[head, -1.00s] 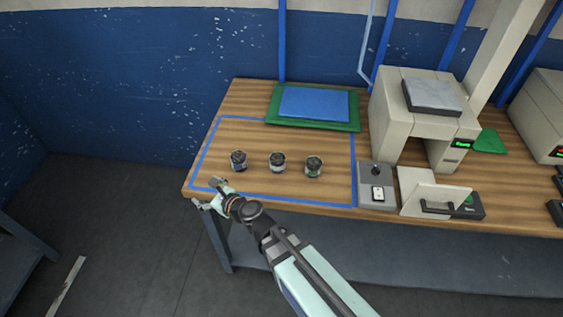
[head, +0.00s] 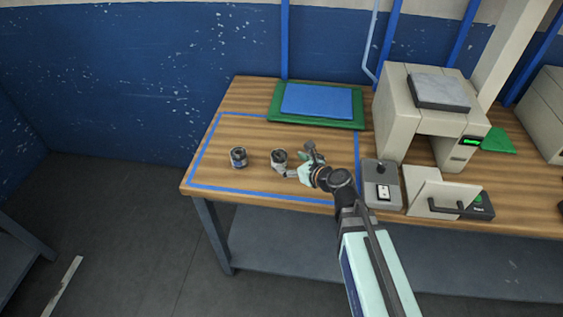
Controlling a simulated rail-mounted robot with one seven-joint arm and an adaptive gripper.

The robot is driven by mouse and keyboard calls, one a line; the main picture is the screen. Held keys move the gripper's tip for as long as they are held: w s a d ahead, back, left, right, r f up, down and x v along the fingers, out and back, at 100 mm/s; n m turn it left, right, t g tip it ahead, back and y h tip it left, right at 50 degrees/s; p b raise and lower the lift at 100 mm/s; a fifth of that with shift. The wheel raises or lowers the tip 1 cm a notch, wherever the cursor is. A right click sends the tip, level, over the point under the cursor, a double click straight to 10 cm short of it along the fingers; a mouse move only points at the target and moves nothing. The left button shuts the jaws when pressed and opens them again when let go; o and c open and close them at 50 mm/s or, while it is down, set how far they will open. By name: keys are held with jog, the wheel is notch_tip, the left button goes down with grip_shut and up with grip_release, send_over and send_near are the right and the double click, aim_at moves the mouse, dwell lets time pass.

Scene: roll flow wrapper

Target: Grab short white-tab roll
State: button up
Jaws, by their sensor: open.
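Two short dark rolls with pale markings stand upright on the table, a left roll (head: 238,157) and a middle roll (head: 279,156). The right roll of the row is hidden behind my gripper and wrist. The labels are too small to tell which roll has the white tab. My gripper (head: 297,159) is open at the right end of the row. One finger overlaps the lower edge of the middle roll in the picture; whether they touch I cannot tell. The other finger points up toward the back, over the right roll's place.
Blue tape (head: 206,152) outlines the work area on the wooden table. A green tray with a blue pad (head: 316,101) lies at the back. A control box (head: 382,188) and a beige machine (head: 394,110) stand to the right. The table's front edge is close to my arm.

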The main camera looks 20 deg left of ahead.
aim_at(279, 157)
jog(key=p+x, duration=0.1)
jog(key=x, duration=0.5)
jog(key=shift+w+a+r, duration=0.1)
jog(key=shift+w+a, duration=0.05)
jog(key=shift+a, duration=0.05)
jog(key=shift+w+a+f+p, duration=0.2)
jog(key=shift+a+f+p, duration=0.05)
jog(key=shift+a+p, duration=0.05)
jog(key=c, duration=1.4)
